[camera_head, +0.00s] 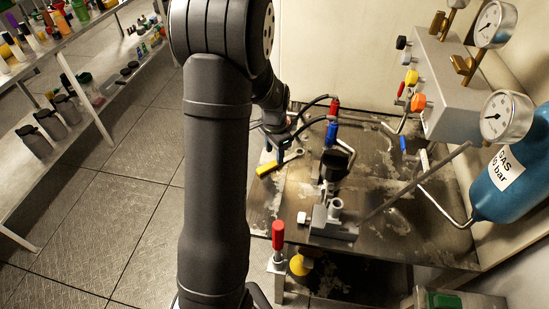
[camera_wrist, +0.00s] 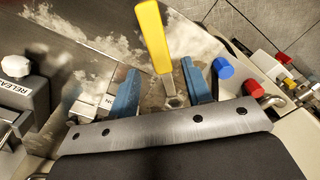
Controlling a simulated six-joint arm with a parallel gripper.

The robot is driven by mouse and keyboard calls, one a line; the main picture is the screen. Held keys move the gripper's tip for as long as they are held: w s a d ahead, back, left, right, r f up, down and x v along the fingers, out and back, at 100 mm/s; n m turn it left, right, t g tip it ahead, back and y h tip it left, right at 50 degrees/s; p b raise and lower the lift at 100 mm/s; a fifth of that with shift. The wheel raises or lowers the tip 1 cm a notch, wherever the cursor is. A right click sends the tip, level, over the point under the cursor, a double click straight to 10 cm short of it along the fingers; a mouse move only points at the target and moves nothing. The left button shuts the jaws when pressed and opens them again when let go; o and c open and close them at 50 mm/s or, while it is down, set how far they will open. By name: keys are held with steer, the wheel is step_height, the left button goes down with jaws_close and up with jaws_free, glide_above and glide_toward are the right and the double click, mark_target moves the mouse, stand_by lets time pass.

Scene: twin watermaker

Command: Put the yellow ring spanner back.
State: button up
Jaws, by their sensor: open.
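The ring spanner has a yellow handle (camera_head: 268,169) and a metal ring end (camera_head: 293,156). It lies at the left part of the dark worktop (camera_head: 385,190) in the head view. In the wrist view its yellow handle (camera_wrist: 153,35) points up and away, and its metal end (camera_wrist: 173,97) is near my palm. My gripper (camera_wrist: 158,68) is open, with a blue finger on either side of the spanner and visible gaps. In the head view my arm partly hides the gripper. I cannot tell the height of the fingers above the spanner.
A metal fixture (camera_head: 333,222) and a red-handled clamp (camera_head: 277,240) stand at the front. A grey gauge panel (camera_head: 450,85) and a blue gas cylinder (camera_head: 510,180) stand right. A RELEASE block (camera_wrist: 22,92) is left in the wrist view.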

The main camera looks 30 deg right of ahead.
mark_target(275, 162)
step_height(275, 162, up, 8)
steer(key=shift+f, duration=0.1)
stand_by(0.4)
step_height(275, 162, down, 12)
steer(key=shift+r, duration=1.65)
